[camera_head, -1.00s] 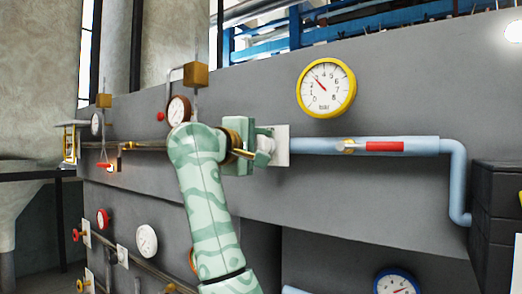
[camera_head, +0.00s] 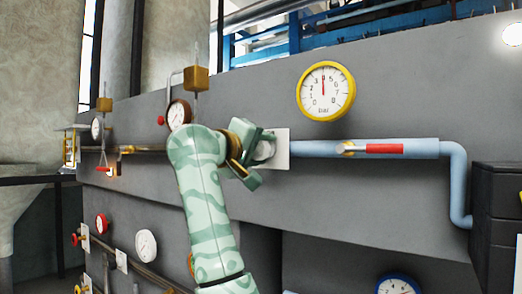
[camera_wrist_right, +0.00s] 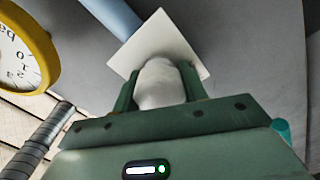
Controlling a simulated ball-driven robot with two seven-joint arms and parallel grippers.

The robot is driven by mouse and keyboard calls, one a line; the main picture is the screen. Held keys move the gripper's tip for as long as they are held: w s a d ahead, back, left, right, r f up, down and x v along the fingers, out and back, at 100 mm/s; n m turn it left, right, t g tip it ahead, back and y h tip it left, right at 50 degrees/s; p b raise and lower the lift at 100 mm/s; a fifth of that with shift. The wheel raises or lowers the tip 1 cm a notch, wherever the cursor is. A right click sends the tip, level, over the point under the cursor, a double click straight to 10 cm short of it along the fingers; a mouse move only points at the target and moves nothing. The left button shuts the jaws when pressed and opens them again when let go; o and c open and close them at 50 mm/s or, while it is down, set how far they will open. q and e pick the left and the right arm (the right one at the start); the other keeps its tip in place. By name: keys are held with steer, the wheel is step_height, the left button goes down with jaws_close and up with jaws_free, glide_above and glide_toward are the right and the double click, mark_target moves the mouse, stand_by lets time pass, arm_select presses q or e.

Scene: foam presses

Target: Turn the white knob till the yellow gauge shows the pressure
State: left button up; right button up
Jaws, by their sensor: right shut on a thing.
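The white knob (camera_head: 265,150) sits in front of a white square plate (camera_head: 283,150) on the grey wall, at the left end of a light blue pipe. My right gripper (camera_head: 258,153) is shut on the knob and partly hides it, its jaws tilted. In the right wrist view the knob (camera_wrist_right: 159,84) is between both fingers. The round yellow-rimmed gauge (camera_head: 325,91), marked "bar", hangs above the pipe. Its red needle points almost straight up, at about 4. The gauge (camera_wrist_right: 25,52) also shows cut off in the wrist view. My left gripper is not in view.
A valve with a red handle (camera_head: 384,149) is on the blue pipe (camera_head: 418,147) to the right. A blue-rimmed gauge (camera_head: 396,287) shows low right. Dark drawers (camera_head: 493,185) stand at the right.

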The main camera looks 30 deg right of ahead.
steer(key=shift+w+f, duration=0.1)
steer(key=shift+f, duration=0.2)
steer(key=o, duration=1)
steer(key=shift+r, duration=0.15)
steer(key=b+v, duration=0.4)
steer(key=v, duration=1.2)
steer(key=shift+s+a, duration=0.2)
